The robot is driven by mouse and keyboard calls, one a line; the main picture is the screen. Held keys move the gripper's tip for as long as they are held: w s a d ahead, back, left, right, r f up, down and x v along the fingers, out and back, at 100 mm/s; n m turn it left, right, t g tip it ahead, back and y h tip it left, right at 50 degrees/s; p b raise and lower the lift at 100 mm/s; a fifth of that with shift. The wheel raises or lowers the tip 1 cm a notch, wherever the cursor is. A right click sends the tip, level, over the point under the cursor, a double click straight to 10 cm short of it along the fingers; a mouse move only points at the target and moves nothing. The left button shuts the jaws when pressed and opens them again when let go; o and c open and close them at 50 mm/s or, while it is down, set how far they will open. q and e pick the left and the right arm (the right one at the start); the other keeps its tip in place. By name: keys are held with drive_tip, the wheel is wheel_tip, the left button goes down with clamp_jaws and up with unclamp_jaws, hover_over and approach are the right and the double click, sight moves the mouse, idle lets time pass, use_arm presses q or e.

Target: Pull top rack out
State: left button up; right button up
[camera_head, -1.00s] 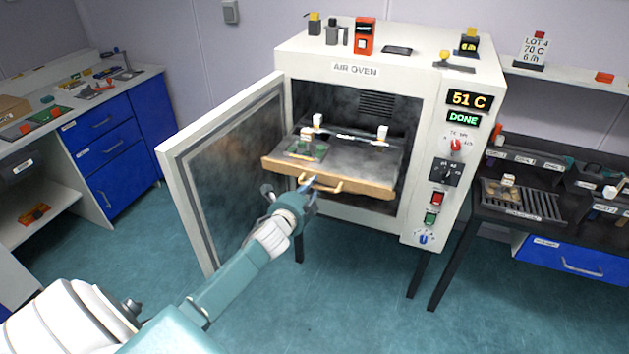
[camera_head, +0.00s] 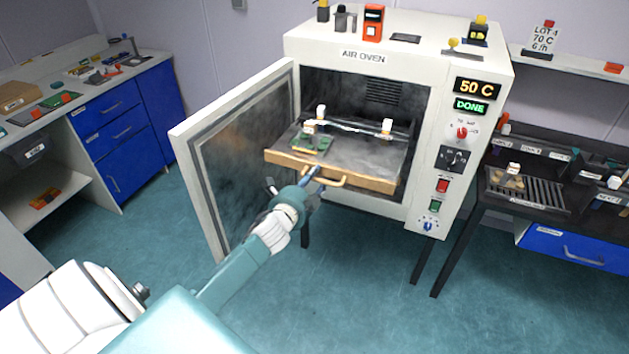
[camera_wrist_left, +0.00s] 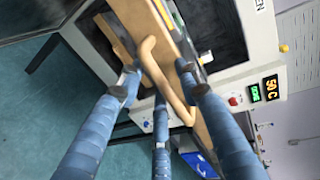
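The top rack is a dark tray with a wooden front (camera_head: 340,174) and a wooden handle (camera_head: 328,183). It sticks out of the open air oven (camera_head: 445,35). My left gripper (camera_head: 316,175) is at the left part of the handle. In the left wrist view, the blue fingers of my left gripper (camera_wrist_left: 158,80) are spread apart around the handle (camera_wrist_left: 168,85), with gaps visible. A green plate (camera_head: 313,142) with small pieces and white-topped items rests on the rack. My right gripper is not in view.
The oven door (camera_head: 235,150) stands open to the left, close to my left arm. A dark bench (camera_head: 480,205) with a grill tray is at the right. A blue-drawer counter (camera_head: 115,130) is at the far left. The floor in front is clear.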

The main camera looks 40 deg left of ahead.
use_arm(q)
drive_tip(key=shift+s, duration=0.15)
drive_tip(key=v, duration=1.1)
drive_tip(key=shift+s, duration=0.35)
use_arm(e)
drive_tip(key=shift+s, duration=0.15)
use_arm(q)
drive_tip(key=shift+d, duration=0.1)
